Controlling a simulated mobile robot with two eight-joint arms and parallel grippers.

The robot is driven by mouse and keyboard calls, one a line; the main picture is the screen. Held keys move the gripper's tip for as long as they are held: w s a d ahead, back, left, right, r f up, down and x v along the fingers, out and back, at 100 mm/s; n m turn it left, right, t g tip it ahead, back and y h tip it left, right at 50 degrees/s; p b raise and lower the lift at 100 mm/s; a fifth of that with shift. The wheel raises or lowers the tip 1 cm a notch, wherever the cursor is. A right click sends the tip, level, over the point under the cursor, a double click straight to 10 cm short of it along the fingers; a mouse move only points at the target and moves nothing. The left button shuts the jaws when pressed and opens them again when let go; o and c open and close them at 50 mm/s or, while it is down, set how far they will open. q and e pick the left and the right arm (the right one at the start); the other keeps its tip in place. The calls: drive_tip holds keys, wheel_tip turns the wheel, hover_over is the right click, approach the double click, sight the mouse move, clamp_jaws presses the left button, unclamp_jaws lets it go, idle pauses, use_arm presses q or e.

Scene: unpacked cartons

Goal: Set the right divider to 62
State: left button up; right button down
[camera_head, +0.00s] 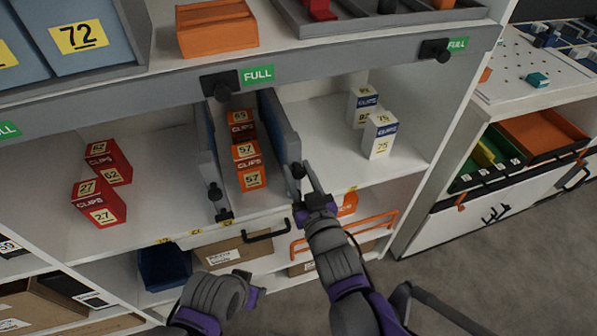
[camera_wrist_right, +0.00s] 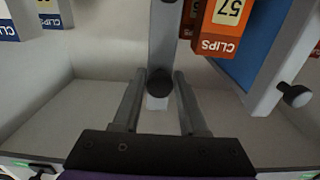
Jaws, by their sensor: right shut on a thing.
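The right divider (camera_head: 283,140) is an upright grey and blue panel on the middle shelf, with a dark knob (camera_wrist_right: 160,83) at its front end. My right gripper (camera_head: 307,184) is at that knob. In the right wrist view its two fingers stand either side of the knob, shut on it. The left divider (camera_head: 208,165) stands apart to the left, with its own knob (camera_head: 215,192). Orange clip boxes (camera_head: 248,165) marked 57 and 69 stand between the dividers. Part of my left arm shows at the bottom; its fingers cannot be made out clearly.
Red boxes (camera_head: 99,200) marked 27 and 62 stand left of the dividers. White-blue boxes (camera_head: 380,135) marked 75 and 92 stand to the right. Yellow labels (camera_head: 195,232) mark the shelf's front edge. Bare shelf (camera_head: 325,135) lies between the right divider and the white-blue boxes.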

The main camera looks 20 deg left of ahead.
drive_tip(key=shift+s+a, duration=0.15)
drive_tip(key=c, duration=0.8)
unclamp_jaws()
drive_tip(key=shift+o, duration=1.3)
drive_tip(key=shift+a, duration=0.1)
drive_tip(key=p+v, duration=0.1)
drive_tip(key=v, duration=1)
